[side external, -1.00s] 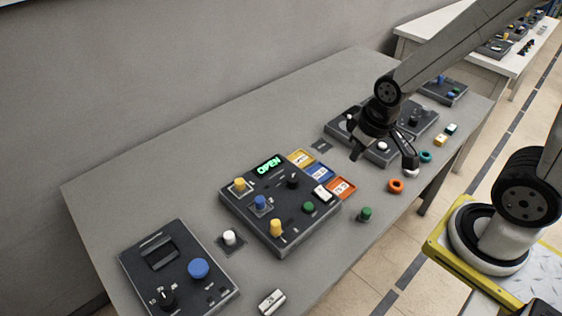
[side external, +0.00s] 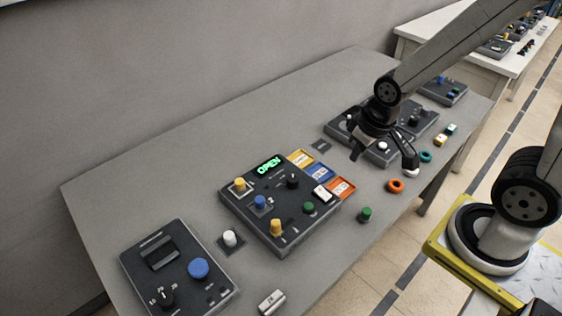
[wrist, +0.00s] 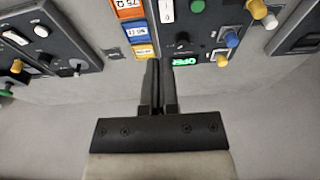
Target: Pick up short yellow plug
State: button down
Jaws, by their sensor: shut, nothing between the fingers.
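A short yellow plug (side external: 239,184) stands upright on the dark control panel (side external: 268,236), at its left corner beside the green "OPEN" display. In the wrist view the short plug (wrist: 222,60) shows right of the display. A taller yellow plug (side external: 277,228) stands at the panel's front edge; it also shows at the top of the wrist view (wrist: 258,10). My gripper (wrist: 159,65) is shut and empty, its two fingers side by side. In the side view it hangs above the table to the right of the panel, apart from both yellow plugs.
A blue plug (side external: 260,202), a black knob (side external: 293,181) and a green button (side external: 309,207) crowd the panel. Coloured cards (side external: 319,173) line its right side. An orange ring (side external: 396,186) and a green plug (side external: 366,214) lie right of it. Table behind the panel is clear.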

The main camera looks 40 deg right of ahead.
dwell(0.3)
jog(key=shift+c, duration=1.4)
grip_release()
jog(key=m+y, duration=1.3)
jog(key=m, duration=0.7)
send_near(243, 180)
jog(key=x, duration=0.4)
jog(key=shift+s+a, duration=0.35)
jog(key=shift+a, duration=0.1)
jog(key=shift+w+f+m+t, duration=0.2)
jog(key=shift+w+m+t, duration=0.2)
jog(key=shift+m+t, duration=0.1)
jog(key=shift+x, duration=1.3)
